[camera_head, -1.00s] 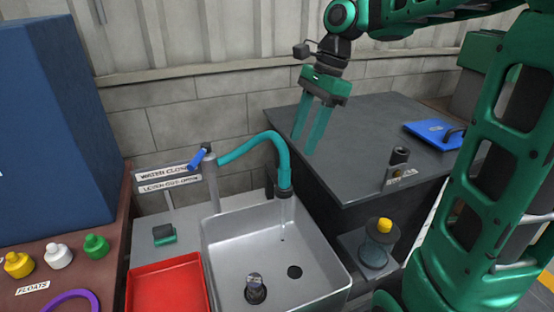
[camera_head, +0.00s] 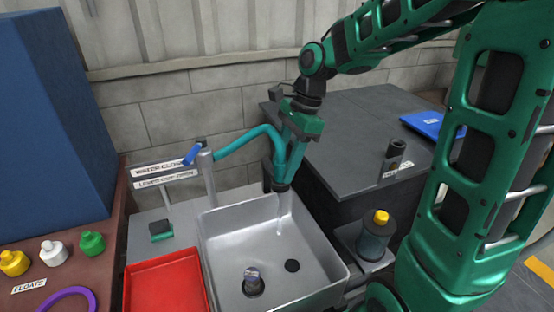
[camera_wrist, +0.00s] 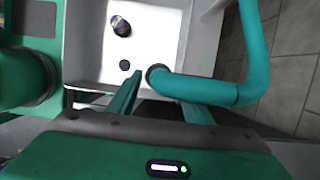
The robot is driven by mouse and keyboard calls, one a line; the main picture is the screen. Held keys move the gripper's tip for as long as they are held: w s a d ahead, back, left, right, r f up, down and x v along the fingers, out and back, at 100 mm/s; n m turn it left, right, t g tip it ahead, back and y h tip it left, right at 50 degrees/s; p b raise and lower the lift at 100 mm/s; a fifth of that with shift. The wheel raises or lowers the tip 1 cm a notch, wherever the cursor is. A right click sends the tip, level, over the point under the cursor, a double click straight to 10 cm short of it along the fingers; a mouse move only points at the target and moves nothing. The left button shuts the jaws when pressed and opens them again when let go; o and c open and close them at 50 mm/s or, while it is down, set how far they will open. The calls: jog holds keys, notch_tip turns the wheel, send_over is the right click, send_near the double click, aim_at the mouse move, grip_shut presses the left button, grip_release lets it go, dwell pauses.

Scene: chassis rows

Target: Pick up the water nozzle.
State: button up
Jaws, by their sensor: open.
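A teal hose (camera_head: 248,139) arches from a grey post over the sink and ends in a dark nozzle (camera_head: 281,187) pointing down. A thin, pale streak shows below it. My gripper (camera_head: 287,160) is open and pointing down at the hose's downturned end, just above the nozzle. In the wrist view, the dark nozzle rim (camera_wrist: 155,75) shows between the lines of the two fingers, and the hose (camera_wrist: 205,90) crosses over the right finger, hiding its tip. I cannot tell whether the fingers touch the hose.
The grey sink (camera_head: 226,247) holds a small dark upright piece (camera_head: 252,283). A blue lever (camera_head: 192,154) sits on the post. A red tray (camera_head: 165,285) is left of the sink. A dark counter (camera_head: 345,125) and a yellow-capped jar (camera_head: 374,238) are on the right.

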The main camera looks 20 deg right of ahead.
aim_at(280, 155)
jog(key=shift+x, duration=0.8)
jog(key=shift+c, duration=0.4)
jog(key=c, duration=0.9)
jog(key=shift+c, duration=0.2)
jog(key=shift+r, duration=0.1)
jog(key=shift+r, duration=0.5)
jog(key=r, duration=0.3)
jog(key=shift+a+r, duration=0.2)
jog(key=shift+a, duration=0.15)
jog(key=s+a+r, duration=0.2)
jog(key=a+r, duration=0.4)
jog(key=a, duration=0.4)
jog(key=shift+a+r, duration=0.2)
jog(key=shift+a, duration=0.15)
